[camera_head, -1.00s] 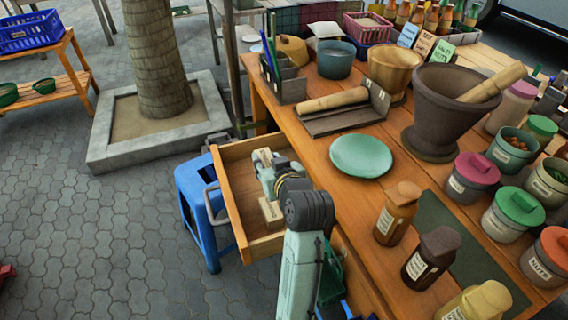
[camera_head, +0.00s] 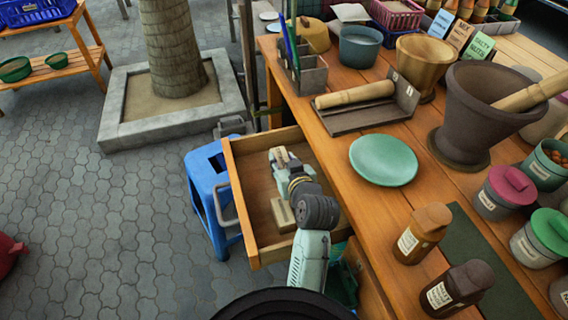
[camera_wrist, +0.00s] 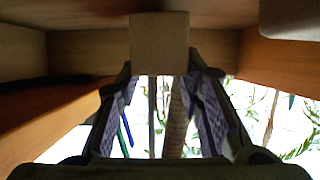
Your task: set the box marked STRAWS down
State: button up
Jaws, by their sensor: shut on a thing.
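The box marked STRAWS (camera_head: 282,215) is a small beige block low inside the open wooden drawer (camera_head: 236,200). Its marking is too small to read now. In the wrist view, the box (camera_wrist: 160,42) is a plain block held between the tips of my gripper (camera_wrist: 162,64), whose fingers have purple pads. My gripper is shut on it. In the head view my wrist reaches over the drawer and hides part of the box and the fingertips. I cannot tell whether the box touches the drawer floor.
The drawer walls close in around my gripper. A blue stool (camera_head: 208,190) stands left of the drawer. The table above holds a green plate (camera_head: 384,160), a rolling pin (camera_head: 354,94), a mortar (camera_head: 470,115) and brown jars (camera_head: 423,233). The drawer floor around the box looks clear.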

jog(key=shift+f, duration=0.65)
jog(key=shift+f, duration=0.25)
jog(key=o, duration=1.3)
jog(key=shift+r, duration=0.1)
jog(key=shift+c, duration=0.2)
